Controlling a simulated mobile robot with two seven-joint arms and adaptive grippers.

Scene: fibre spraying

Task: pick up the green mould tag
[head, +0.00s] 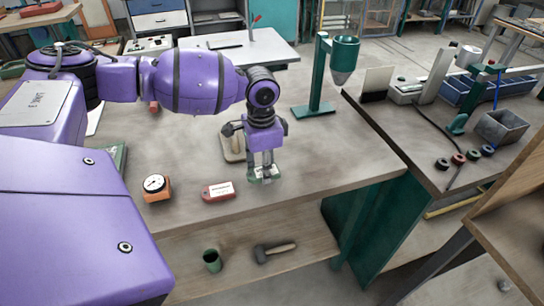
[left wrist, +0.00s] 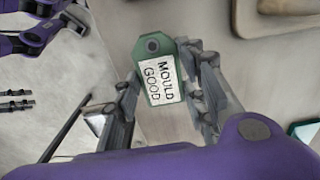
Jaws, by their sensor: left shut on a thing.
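The green mould tag (left wrist: 160,72) is held between the fingers of my left gripper (left wrist: 165,98). It has a white label reading "MOULD GOOD" and a hole at its far end. In the head view the left gripper (head: 263,172) points down near the table's front edge, with the green tag (head: 268,175) at its fingertips, partly hidden by them. I cannot tell whether the tag touches the table top.
A red tag (head: 218,191) with a white label and an orange-cased dial gauge (head: 155,188) lie left of the gripper. A beige block-like thing (head: 234,147) is just behind it. A green stand with a funnel (head: 343,60) stands farther back. The table (head: 345,155) is clear to the right.

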